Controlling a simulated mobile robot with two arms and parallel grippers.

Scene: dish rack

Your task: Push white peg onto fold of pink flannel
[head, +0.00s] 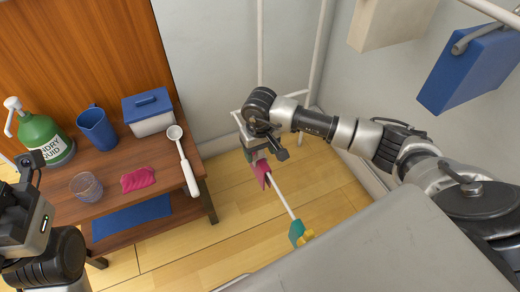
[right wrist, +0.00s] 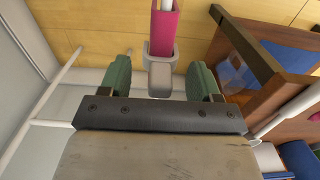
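The pink flannel (head: 261,171) hangs over a thin white rail near the middle of the head view. In the right wrist view the flannel (right wrist: 165,28) is at top centre, with the white peg (right wrist: 160,78) at its near end. The peg's jaws overlap the flannel's edge; how deep they sit on it I cannot tell. My right gripper (right wrist: 161,80) is open, its green fingertips on either side of the peg with a gap each side. It is at the flannel's upper end in the head view (head: 262,150). My left gripper (head: 32,165) is at the left edge, its fingers unclear.
A wooden table (head: 118,157) at left holds a green soap bottle (head: 42,135), blue jug (head: 97,128), lidded box (head: 150,113), glass (head: 86,186), pink cloth (head: 138,179) and white ladle-like tool (head: 184,160). Teal and yellow items (head: 298,232) sit lower on the rail.

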